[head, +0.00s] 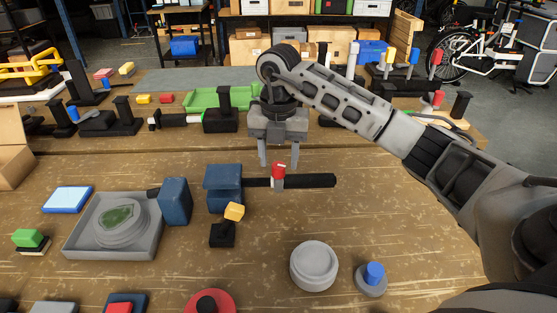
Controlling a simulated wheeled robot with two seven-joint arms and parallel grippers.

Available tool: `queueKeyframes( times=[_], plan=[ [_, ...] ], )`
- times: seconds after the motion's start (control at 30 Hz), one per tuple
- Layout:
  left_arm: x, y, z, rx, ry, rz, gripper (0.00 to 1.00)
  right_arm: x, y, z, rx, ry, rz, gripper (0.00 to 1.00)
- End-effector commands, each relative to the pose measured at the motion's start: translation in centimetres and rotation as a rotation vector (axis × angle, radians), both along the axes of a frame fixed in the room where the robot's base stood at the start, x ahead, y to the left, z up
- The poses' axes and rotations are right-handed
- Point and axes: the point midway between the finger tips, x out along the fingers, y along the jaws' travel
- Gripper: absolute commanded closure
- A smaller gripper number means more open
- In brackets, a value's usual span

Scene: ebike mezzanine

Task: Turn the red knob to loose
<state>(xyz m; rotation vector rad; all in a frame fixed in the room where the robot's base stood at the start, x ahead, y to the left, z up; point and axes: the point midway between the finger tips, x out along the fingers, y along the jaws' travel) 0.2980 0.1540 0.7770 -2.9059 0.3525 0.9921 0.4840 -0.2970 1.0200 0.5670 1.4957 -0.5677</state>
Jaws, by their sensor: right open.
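A small red knob (279,167) sits on a pale base partway along a dark horizontal bar (310,181), which runs right from a blue block (223,187). My right gripper (282,158) comes in from the right and points down. Its two fingers are spread apart, close to the red knob in the picture, with the knob's top showing between and just below the fingertips. I cannot tell whether they touch it. My left gripper is out of view.
A grey tray with a round part (115,251) stands at left, with a second blue block (175,201) nearby. A grey round dish (314,266) and a blue-topped knob (373,275) are in front. Upright tools and a green tray (206,99) stand behind. The right tabletop is mostly bare.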

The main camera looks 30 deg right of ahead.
Motion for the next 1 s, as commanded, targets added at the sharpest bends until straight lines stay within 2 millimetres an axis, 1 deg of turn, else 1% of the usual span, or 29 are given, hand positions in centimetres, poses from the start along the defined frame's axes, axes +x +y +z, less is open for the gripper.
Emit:
queueKeyframes(
  times=[0.1, 0.2, 0.47, 0.5, 0.57, 0.6, 0.63, 0.67, 1.0],
  plan=[
    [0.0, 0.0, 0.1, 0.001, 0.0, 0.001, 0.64, 0.0, 0.0, -1.2, 0.001, 0.002, 0.001, 0.52],
    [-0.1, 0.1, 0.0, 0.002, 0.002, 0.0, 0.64, 0.0, 0.0, -1.6, 0.0, 0.0, 0.002, 0.52],
    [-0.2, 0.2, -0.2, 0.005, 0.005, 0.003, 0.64, 0.0, 0.0, -1.8, 0.0, 0.0, 0.002, 0.52],
    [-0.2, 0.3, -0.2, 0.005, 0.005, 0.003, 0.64, 0.0, 0.0, -1.7, 0.0, 0.0, 0.002, 0.58],
    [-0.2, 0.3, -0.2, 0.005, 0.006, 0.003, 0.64, 0.0, 0.0, -1.7, 0.0, 0.0, 0.002, 0.74],
    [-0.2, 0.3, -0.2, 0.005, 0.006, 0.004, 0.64, 0.0, 0.0, -1.7, 0.0, 0.0, 0.002, 0.86],
    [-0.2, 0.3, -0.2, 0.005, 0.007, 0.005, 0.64, 0.0, 0.0, -1.7, 0.0, 0.0, 0.002, 0.94],
    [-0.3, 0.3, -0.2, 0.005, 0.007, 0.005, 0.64, 0.0, 0.0, -1.7, 0.0, 0.0, 0.002, 0.97],
    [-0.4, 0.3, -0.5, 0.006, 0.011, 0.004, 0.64, 0.0, 0.0, -1.7, 0.0, 0.0, 0.036, 0.97]
  ],
)
